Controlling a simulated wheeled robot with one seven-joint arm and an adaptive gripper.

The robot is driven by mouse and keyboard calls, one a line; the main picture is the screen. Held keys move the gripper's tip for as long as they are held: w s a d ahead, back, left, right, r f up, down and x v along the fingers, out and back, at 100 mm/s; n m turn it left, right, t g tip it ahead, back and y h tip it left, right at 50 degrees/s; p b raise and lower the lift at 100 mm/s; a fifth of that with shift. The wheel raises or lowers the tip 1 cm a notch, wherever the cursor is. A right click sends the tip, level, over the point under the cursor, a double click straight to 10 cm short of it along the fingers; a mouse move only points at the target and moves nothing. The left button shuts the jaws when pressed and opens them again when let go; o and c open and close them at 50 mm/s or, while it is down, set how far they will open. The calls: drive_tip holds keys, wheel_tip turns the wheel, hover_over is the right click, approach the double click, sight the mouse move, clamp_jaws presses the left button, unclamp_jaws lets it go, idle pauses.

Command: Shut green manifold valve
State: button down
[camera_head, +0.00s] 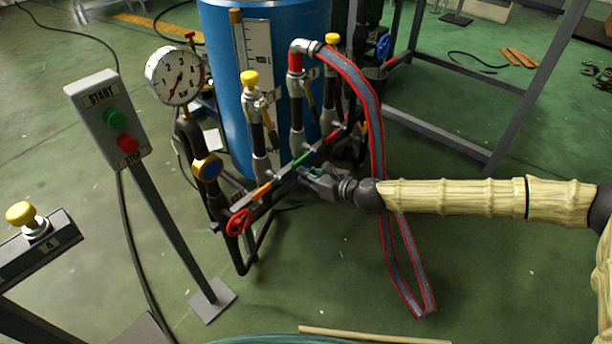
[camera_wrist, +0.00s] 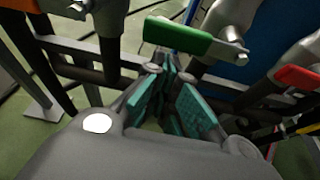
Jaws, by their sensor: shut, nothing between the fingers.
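The green manifold valve handle (camera_head: 303,160) sits on the middle riser of the dark manifold in the head view. In the wrist view the green handle (camera_wrist: 180,36) lies crosswise to its grey pipe, just beyond my fingertips. My gripper (camera_head: 308,176) is at the manifold, just below and in front of the green handle. Its teal-padded fingers (camera_wrist: 168,92) are shut with nothing held. The handle shows above the fingers in the wrist view, and I cannot tell whether they touch it.
An orange handle (camera_head: 262,190) and a red handle (camera_head: 333,137) flank the green one. A red handwheel (camera_head: 238,222), a pressure gauge (camera_head: 175,76) and a red-edged hose (camera_head: 372,110) are close by. A blue tank (camera_head: 222,100) stands behind. The floor in front is open.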

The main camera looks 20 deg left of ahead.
drive_tip(key=s+d+p, duration=0.1)
drive_tip(key=s+d, duration=0.3)
drive_tip(key=d, duration=0.4)
drive_tip(key=shift+d, duration=0.35)
